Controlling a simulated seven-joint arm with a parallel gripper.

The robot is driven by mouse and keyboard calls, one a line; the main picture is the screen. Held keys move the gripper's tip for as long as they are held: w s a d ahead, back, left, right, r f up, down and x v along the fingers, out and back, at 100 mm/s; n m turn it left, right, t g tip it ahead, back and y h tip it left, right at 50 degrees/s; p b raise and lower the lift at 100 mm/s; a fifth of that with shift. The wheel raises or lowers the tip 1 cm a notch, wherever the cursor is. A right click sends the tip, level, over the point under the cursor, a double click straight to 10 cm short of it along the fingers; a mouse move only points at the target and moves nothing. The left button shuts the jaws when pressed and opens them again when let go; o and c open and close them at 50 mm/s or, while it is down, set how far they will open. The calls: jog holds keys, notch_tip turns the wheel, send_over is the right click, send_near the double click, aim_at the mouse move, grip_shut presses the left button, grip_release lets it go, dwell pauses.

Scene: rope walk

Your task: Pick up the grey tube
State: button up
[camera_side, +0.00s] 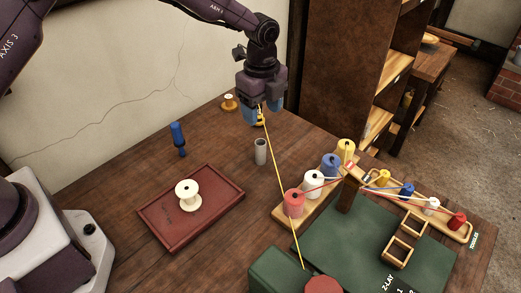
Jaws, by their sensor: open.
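The grey tube (260,152) stands upright on the wooden table, just right of the dark red tray. My gripper (260,115) is above and behind it in the picture, with its blue fingers pointing down. The gripper is open and apart from the tube. A yellow strand passes in front of the fingers, and a small yellow thing shows by the right finger; I cannot tell whether either touches the gripper.
A red tray (152,226) holds a cream spool (187,193). A yellow strand (281,180) runs down past the tube to the green machine (275,272). Coloured spools (313,184) stand on a wooden rack at right.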

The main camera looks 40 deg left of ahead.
aim_at(261, 153)
jog(key=shift+f+m, duration=0.25)
jog(key=shift+m, duration=0.35)
jog(key=f, duration=1.2)
jog(key=shift+s+f, duration=0.2)
jog(key=shift+f, duration=0.05)
jog(key=c, duration=1)
